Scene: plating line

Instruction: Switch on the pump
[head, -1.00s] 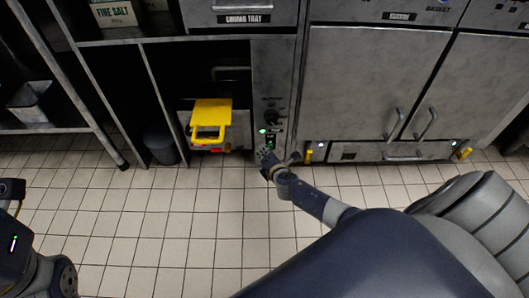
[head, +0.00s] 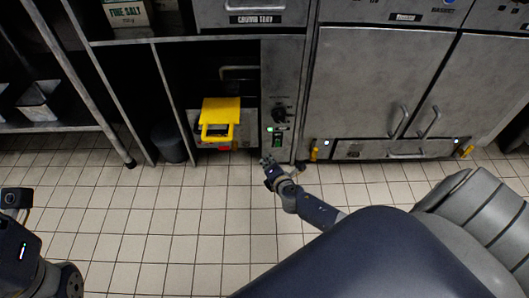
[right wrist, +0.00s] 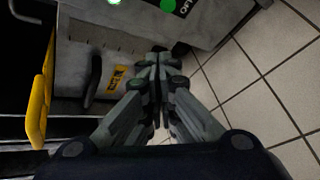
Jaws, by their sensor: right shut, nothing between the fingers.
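A narrow grey control panel (head: 282,95) stands between the open bay and the cabinet doors. It carries a dark knob (head: 280,113), a lit green lamp (head: 270,129) and a small switch (head: 277,138) with green on it. In the right wrist view the lamp (right wrist: 115,2) and a green round part (right wrist: 168,5) beside a dark label show at the top edge. My right gripper (head: 268,162) is shut and empty, just below the switch in the head view and apart from it. Its closed fingers (right wrist: 158,60) point toward the panel's lower end.
A unit with a yellow handle (head: 219,108) sits in the bay left of the panel. A dark bin (head: 169,143) stands further left. The tiled floor (head: 200,215) in front is clear.

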